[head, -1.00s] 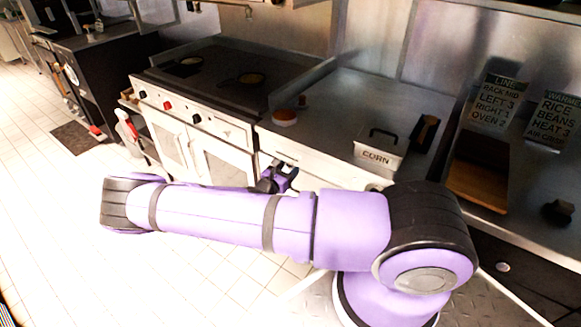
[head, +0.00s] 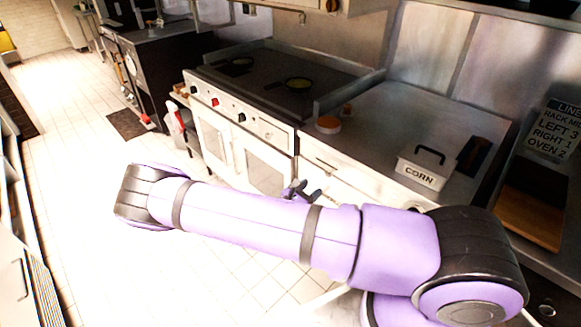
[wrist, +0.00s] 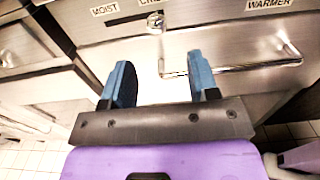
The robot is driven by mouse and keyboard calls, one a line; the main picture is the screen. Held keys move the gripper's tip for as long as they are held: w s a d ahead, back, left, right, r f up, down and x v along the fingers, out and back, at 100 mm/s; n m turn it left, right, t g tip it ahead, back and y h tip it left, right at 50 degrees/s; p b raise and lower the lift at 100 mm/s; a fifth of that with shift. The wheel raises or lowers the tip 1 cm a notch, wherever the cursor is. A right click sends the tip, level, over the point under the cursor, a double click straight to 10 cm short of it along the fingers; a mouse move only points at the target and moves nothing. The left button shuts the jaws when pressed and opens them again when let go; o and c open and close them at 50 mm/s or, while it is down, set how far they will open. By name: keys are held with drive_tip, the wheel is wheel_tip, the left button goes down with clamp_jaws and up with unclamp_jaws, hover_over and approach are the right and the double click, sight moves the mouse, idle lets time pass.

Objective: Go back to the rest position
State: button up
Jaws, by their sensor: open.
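My gripper (wrist: 162,82) is open and empty in the wrist view. Its two blue-grey fingers stand apart in front of a steel drawer front with a bar handle (wrist: 228,70). I cannot tell the exact gap to the drawer. In the head view my gripper (head: 300,190) is small and dark, mostly hidden behind my purple arm, near the counter's front. My arm stretches across the lower part of the head view, over the floor in front of the range.
The range (head: 250,150) and a steel counter (head: 400,125) line the back. A sign (head: 556,130) is at right. Tiled floor (head: 90,200) is open at left.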

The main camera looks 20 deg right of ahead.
drive_tip(key=s+a+r+m+g+y, duration=0.1)
drive_tip(key=s+r+m+g+y, duration=0.4)
drive_tip(key=r, duration=0.6)
drive_tip(key=s+a+r+m+y, duration=0.1)
drive_tip(key=r+m+y, duration=0.2)
drive_tip(key=r+m, duration=0.5)
drive_tip(key=s+a+r+m+g+y, duration=0.1)
drive_tip(key=s+r+m+g+y, duration=0.25)
drive_tip(key=r, duration=0.95)
drive_tip(key=s+a+r+m+t+y, duration=0.3)
drive_tip(key=s+r+m+t+y, duration=0.2)
drive_tip(key=s+r, duration=1.3)
drive_tip(key=s+t, duration=0.1)
drive_tip(key=t, duration=0.1)
drive_tip(key=shift+t, duration=0.35)
drive_tip(key=shift+m+y, duration=0.25)
